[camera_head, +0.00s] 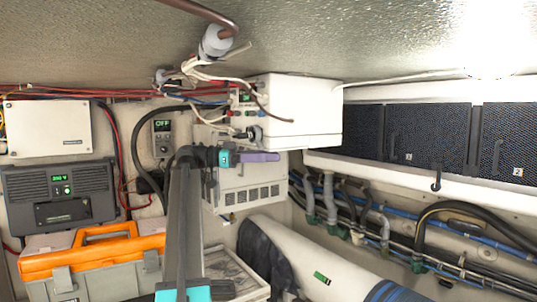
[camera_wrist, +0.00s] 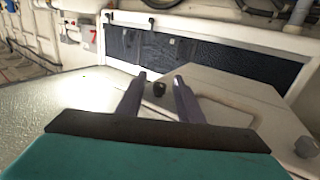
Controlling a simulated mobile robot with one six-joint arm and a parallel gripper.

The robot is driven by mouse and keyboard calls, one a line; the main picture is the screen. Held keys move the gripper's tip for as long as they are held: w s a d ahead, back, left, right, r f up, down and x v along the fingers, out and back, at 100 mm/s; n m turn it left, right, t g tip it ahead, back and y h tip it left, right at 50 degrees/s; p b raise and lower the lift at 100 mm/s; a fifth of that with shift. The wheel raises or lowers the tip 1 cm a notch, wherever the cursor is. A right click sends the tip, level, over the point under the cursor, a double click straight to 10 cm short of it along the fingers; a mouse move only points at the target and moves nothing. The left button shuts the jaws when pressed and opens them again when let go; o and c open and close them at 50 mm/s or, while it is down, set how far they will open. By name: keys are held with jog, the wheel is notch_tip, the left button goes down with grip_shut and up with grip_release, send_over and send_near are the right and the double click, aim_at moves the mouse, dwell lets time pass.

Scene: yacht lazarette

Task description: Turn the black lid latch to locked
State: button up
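In the wrist view a small black piece, apparently the latch (camera_wrist: 159,89), stands on a pale flat panel (camera_wrist: 215,88). It shows in the gap between my two purple fingers, and I see no clear contact. My gripper (camera_wrist: 161,78) is open, with its fingers apart. In the head view my gripper (camera_head: 275,157) is seen side-on in front of the white box, fingers pointing right. The latch's turn position is unclear.
A white box (camera_head: 310,115) with cables hangs close behind my gripper. Dark locker panels (camera_head: 435,137) line the right wall above hoses (camera_head: 375,222). An orange-lidded toolbox (camera_head: 95,250) and a grey power unit (camera_head: 60,195) stand left. The ceiling (camera_head: 330,40) is low.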

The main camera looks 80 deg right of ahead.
jog(key=shift+s, duration=0.15)
grip_shut()
jog(key=shift+a+f, duration=0.1)
